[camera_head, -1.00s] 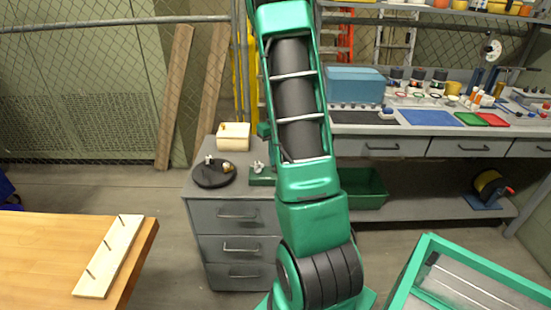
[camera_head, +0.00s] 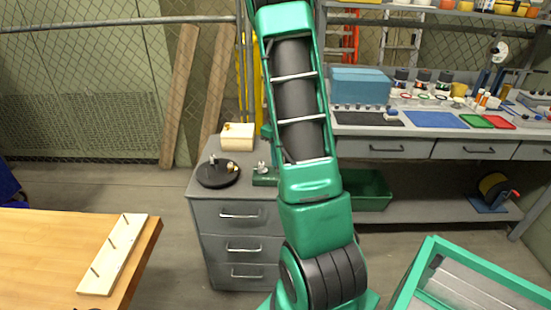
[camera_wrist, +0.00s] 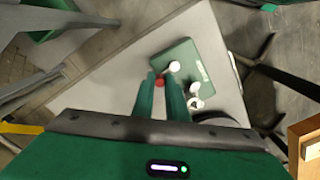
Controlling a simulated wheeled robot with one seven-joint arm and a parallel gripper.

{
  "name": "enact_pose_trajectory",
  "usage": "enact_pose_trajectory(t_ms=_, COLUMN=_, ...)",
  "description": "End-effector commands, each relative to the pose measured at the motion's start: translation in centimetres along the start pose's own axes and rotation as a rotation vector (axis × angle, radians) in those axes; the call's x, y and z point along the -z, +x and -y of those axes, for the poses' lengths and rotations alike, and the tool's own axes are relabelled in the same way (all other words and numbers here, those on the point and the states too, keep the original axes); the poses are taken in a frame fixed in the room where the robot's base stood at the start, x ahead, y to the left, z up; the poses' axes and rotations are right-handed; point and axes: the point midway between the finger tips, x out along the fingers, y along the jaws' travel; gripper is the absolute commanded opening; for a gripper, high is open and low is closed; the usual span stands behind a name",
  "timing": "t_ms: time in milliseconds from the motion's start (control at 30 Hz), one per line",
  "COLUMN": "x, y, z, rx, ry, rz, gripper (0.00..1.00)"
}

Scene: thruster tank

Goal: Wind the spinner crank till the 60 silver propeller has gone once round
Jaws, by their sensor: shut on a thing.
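The green spinner (camera_wrist: 203,64) sits on the grey cabinet top, with pale lettering on its face. In the wrist view a red knob (camera_wrist: 160,83) shows between the green fingers of my gripper (camera_wrist: 160,77), which is shut on it. A pale round part (camera_wrist: 175,67) lies just right of the fingertips, and a small silver propeller (camera_wrist: 195,102) is at the block's lower edge. In the head view the spinner (camera_head: 265,179) is partly hidden by my arm, with a small silver propeller (camera_head: 262,166) on top. My gripper is not visible there.
A black round stand (camera_head: 212,181) with small silver and gold propellers is left of the spinner. A cream block (camera_head: 237,143) stands behind it. A wooden bench (camera_head: 45,255) with a pegged board (camera_head: 112,262) is at left. A cluttered workbench (camera_head: 365,132) stands at right.

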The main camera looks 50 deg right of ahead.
Motion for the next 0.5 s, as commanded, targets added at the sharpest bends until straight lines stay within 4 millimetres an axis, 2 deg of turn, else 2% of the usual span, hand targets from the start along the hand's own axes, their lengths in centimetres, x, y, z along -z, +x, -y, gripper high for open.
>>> enact_pose_trajectory(t_ms=100, x=0.48, y=-0.28, z=-0.31, rx=-0.009, ry=-0.002, rz=-0.012, gripper=0.0)
enact_pose_trajectory(t_ms=133, x=0.48, y=-0.28, z=-0.31, rx=-0.01, ry=-0.002, rz=-0.012, gripper=0.2)
enact_pose_trajectory(t_ms=200, x=0.42, y=-0.24, z=-0.27, rx=-0.008, ry=-0.001, rz=-0.011, gripper=0.31)
enact_pose_trajectory(t_ms=500, x=0.2, y=-0.23, z=-0.11, rx=-0.004, ry=0.0, rz=-0.005, gripper=0.31)
